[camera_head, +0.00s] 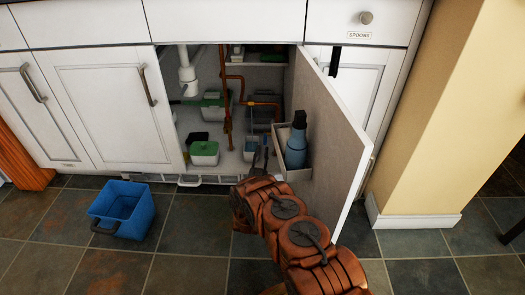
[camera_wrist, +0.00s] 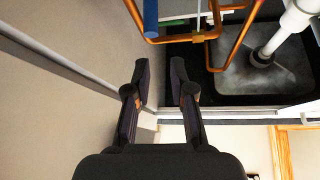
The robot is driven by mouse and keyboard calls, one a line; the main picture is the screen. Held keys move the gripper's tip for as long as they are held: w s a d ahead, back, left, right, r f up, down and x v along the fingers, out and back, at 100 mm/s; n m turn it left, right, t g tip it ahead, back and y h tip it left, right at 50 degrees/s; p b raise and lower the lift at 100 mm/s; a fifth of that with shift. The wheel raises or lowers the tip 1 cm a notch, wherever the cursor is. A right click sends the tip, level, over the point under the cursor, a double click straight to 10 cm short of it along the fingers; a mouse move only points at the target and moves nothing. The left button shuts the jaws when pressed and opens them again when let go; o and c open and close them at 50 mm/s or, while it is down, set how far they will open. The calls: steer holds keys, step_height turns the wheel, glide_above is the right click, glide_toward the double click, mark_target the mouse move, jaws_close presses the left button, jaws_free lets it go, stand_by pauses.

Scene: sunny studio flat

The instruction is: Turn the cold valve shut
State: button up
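Copper pipes (camera_head: 228,105) run inside the open under-sink cupboard; they also show in the wrist view (camera_wrist: 200,37). A blue cylindrical part (camera_wrist: 150,18) sits by the copper pipe at the top of the wrist view, cut by the frame edge. It may be the cold valve's handle, but I cannot tell for sure. My gripper (camera_head: 259,155) is at the cupboard opening, left of the open door. In the wrist view its two dark fingers (camera_wrist: 160,82) are apart with nothing between them. The blue part is beyond the fingertips, not touching them.
The open cupboard door (camera_head: 335,130) stands to the right of my arm, with a door rack (camera_head: 298,174) holding a blue bottle (camera_head: 297,143). Tubs (camera_head: 204,153) stand inside. A white drain pipe (camera_head: 187,75) hangs at left. A blue bucket (camera_head: 122,208) is on the floor.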

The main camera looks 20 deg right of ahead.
steer(key=shift+s+a, duration=0.3)
steer(key=shift+s, duration=0.2)
steer(key=shift+s+a, duration=0.25)
steer(key=shift+s, duration=0.2)
